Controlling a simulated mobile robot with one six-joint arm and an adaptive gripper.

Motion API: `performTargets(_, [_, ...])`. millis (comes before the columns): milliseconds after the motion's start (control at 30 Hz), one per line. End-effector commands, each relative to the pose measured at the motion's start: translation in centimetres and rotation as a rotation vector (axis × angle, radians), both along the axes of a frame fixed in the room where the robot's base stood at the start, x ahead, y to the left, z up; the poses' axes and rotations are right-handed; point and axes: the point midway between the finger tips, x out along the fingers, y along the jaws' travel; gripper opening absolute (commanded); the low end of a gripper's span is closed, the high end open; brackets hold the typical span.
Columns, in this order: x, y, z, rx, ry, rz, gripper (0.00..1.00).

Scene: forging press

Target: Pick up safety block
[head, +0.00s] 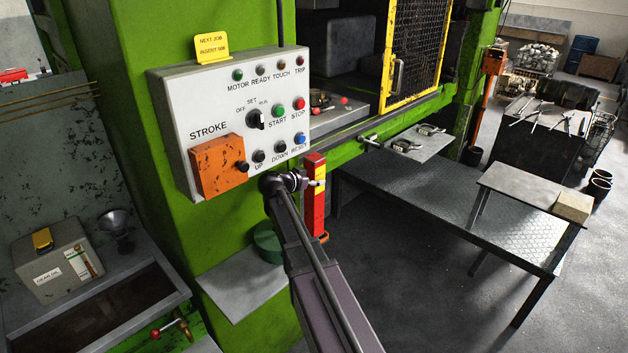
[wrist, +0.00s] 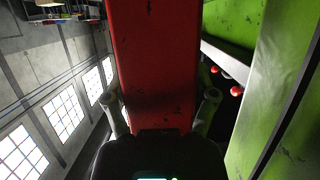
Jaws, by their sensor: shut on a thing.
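The safety block (head: 315,213) is a tall red bar with a yellow band. In the head view it stands upright in front of the green press, just right of the control panel. My gripper (head: 314,183) is at its upper part, around the yellow band. In the wrist view the red block (wrist: 153,65) fills the middle, between the two fingers of my gripper (wrist: 160,112). The fingers are shut on it. My arm hides part of the area left of the block, and I cannot tell clearly whether its lower end touches anything.
The white control panel (head: 235,115) with buttons and an orange cover (head: 218,167) is close on the left. A green press column (head: 115,90) stands behind. A dark metal table (head: 430,200) is at the right, with a tan block (head: 573,206) on a raised plate. Grey floor is open below.

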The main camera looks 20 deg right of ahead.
Motion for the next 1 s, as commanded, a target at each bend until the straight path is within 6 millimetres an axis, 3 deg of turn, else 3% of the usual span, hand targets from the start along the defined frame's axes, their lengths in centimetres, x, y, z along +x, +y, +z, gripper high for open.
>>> performTargets(167, [0.0, 0.0, 1.4, -0.003, 0.001, 0.001, 0.13])
performTargets(367, [-2.7, -0.8, 1.1, -0.003, 0.001, 0.000, 0.13])
performTargets(1000, [-14.1, -4.9, 1.2, -0.003, 0.000, 0.000, 0.13])
